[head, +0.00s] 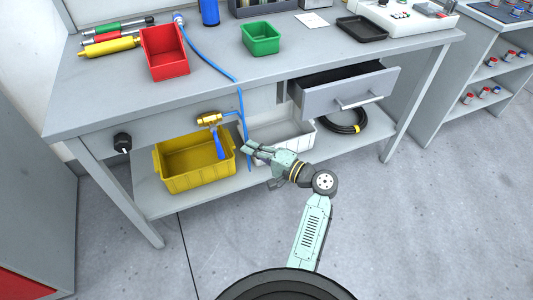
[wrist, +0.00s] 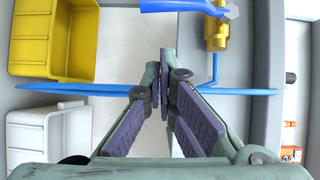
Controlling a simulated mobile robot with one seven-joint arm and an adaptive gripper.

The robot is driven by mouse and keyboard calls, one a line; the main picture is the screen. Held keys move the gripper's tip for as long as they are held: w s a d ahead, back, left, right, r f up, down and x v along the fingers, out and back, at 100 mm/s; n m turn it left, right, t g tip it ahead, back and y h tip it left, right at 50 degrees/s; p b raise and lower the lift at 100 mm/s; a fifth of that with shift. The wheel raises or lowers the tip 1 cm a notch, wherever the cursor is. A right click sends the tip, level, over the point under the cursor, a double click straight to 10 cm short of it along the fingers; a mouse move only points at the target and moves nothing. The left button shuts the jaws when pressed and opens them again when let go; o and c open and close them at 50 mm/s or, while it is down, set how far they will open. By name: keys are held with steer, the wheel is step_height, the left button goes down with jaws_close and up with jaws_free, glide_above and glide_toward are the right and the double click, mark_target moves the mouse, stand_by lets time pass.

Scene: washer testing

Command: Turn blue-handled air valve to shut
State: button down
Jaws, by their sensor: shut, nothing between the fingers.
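The brass air valve (head: 209,119) sits on the front of the workbench under the tabletop. Its blue handle (head: 220,146) hangs down, roughly across the brass body. In the wrist view the brass body (wrist: 217,35) is at the top right, and the blue handle (wrist: 170,6) runs left from it along the top edge, partly cut off. My gripper (head: 247,147) is to the right of the handle, beside the blue hose, apart from the handle. In the wrist view my gripper (wrist: 165,58) has its fingertips together with nothing between them.
A blue hose (head: 241,105) runs from the valve and up over the tabletop. A yellow bin (head: 195,172) and a white bin (head: 298,137) stand on the lower shelf. An open drawer (head: 345,93) juts out at the right. A black knob (head: 122,142) is at the left.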

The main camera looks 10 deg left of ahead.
mark_target(218, 144)
steer(key=a, duration=0.2)
steer(key=s+a+p, duration=0.1)
steer(key=a, duration=0.1)
steer(key=shift+s+a+f, duration=0.1)
steer(key=shift+s, duration=0.05)
steer(key=shift+f, duration=0.1)
steer(key=shift+s+a+m, duration=0.3)
steer(key=shift+s+a, duration=0.05)
steer(key=shift+a, duration=0.2)
steer(key=shift+f, duration=0.1)
